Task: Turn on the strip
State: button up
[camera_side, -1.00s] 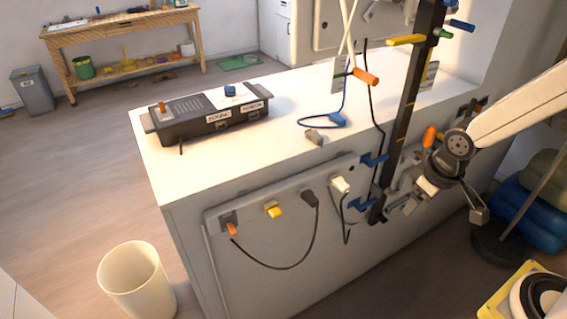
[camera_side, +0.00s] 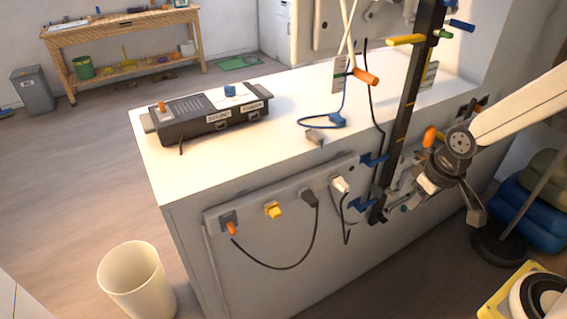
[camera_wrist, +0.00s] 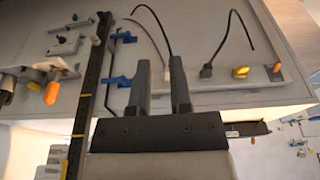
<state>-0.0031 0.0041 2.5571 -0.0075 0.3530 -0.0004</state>
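A long grey strip (camera_side: 260,200) is fixed along the front face of the white cabinet. It carries an orange part (camera_side: 231,229) on a dark plate at its left end, then a yellow piece (camera_side: 273,210), a black plug (camera_side: 309,198) and a white plug (camera_side: 340,185). Whether the orange part is a switch, and its position, I cannot tell. In the wrist view the strip (camera_wrist: 222,98) runs behind my fingers, with the yellow piece at right. My gripper (camera_wrist: 161,66) is open, with nothing between its fingers. In the side view it is right of the strip, partly hidden.
Black cords hang from the plugs. A black box (camera_side: 208,120) and a blue cable (camera_side: 318,122) lie on the countertop. A cream bin (camera_side: 135,283) stands on the floor at left.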

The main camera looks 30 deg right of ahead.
jog(key=shift+a+f, duration=0.1)
grip_shut()
jog(key=w+a+f+n+t+h, duration=0.2)
jog(key=w+a+f+n+h, duration=0.35)
jog(key=n, duration=0.65)
jog(key=w+a+f+n+t+h, duration=0.25)
jog(key=w+a+f+n, duration=0.4)
jog(key=n, duration=0.55)
jog(key=a+f+n+t+y, duration=0.2)
jog(key=a+n, duration=0.4)
jog(key=a, duration=0.3)
jog(key=w+a+f+n+t+y, duration=0.1)
jog(key=a+f+n+t+y, duration=0.2)
jog(key=a, duration=0.7)
jog(key=n+t+y, duration=0.2)
jog(key=y, duration=0.1)
jog(key=shift+w+a+n, duration=0.15)
jog(key=shift+a+n, duration=0.05)
jog(key=shift+n, duration=0.2)
jog(key=shift+t, duration=0.25)
